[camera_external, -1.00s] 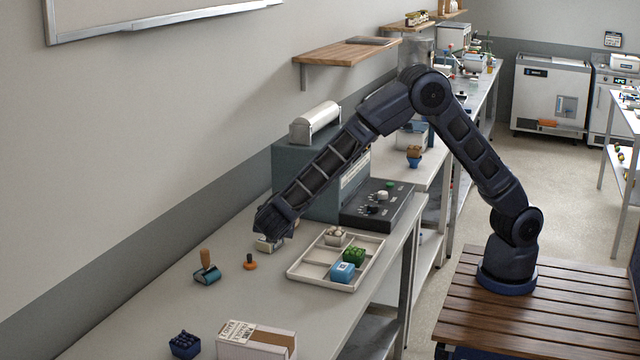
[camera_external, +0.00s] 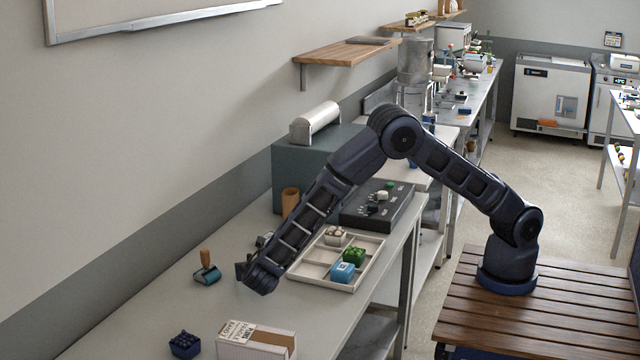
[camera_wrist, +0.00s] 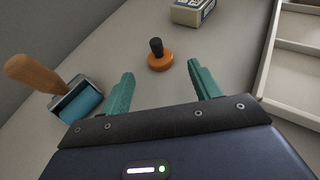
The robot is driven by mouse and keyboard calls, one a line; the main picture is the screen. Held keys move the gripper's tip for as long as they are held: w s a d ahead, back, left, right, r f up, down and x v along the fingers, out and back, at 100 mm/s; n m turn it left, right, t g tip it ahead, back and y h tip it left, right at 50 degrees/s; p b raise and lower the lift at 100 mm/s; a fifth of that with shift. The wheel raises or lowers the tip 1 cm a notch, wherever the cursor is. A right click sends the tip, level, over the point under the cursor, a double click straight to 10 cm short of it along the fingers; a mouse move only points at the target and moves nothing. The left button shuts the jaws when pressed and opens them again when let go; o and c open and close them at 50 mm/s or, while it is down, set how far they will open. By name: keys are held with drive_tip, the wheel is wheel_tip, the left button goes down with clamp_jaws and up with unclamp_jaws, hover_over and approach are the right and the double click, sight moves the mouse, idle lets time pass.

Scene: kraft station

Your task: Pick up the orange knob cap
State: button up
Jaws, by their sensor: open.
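The orange knob cap (camera_wrist: 160,61), a flat orange disc with a dark upright stem, stands on the bench in the wrist view. It lies ahead of and between the two teal fingers of my gripper (camera_wrist: 158,85), slightly beyond their tips and touching neither. My gripper is open and empty. In the external view my gripper (camera_external: 252,280) is low over the bench, left of the tray, and my arm hides the knob cap there.
A teal brayer with a wooden handle (camera_external: 206,270) stands close on the left. A divided tray (camera_external: 318,284) with small blocks is on the right. A small box (camera_wrist: 192,11) stands beyond the cap.

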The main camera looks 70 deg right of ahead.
drive_tip(key=shift+x, duration=2.8)
drive_tip(key=shift+r, duration=0.2)
drive_tip(key=c, duration=1.1)
